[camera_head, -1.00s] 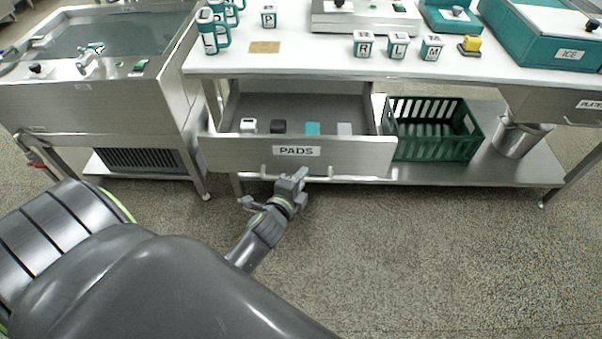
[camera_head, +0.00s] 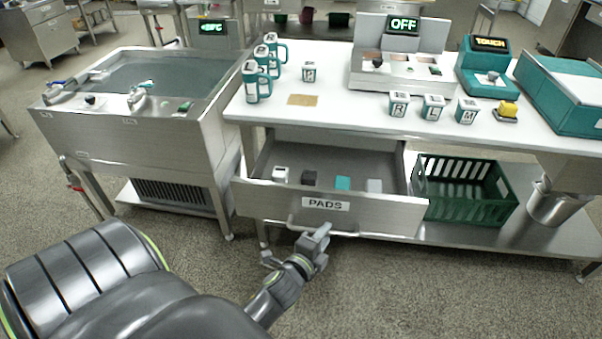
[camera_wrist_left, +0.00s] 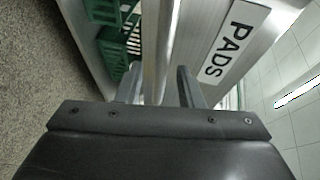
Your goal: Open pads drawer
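The pads drawer (camera_head: 270,199), a steel drawer with a "PADS" label (camera_head: 325,204), is pulled out under the white-topped table. Its inside shows from above, with small white, black, teal and grey pads (camera_head: 343,183) in a row. A bar handle (camera_head: 349,234) runs along the lower front. My left gripper (camera_head: 318,236) is at the handle, below the label. In the left wrist view the two fingers (camera_wrist_left: 158,85) stand apart, with the handle bar (camera_wrist_left: 157,45) between them. The "PADS" label (camera_wrist_left: 234,40) is beside them. My right gripper is not in view.
A green crate (camera_head: 465,207) and a metal bucket (camera_head: 553,205) stand on the shelf right of the drawer. A steel water basin (camera_head: 150,139) stands to the left. Mugs, labelled cups and devices are on the tabletop (camera_head: 340,112). The floor in front is clear.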

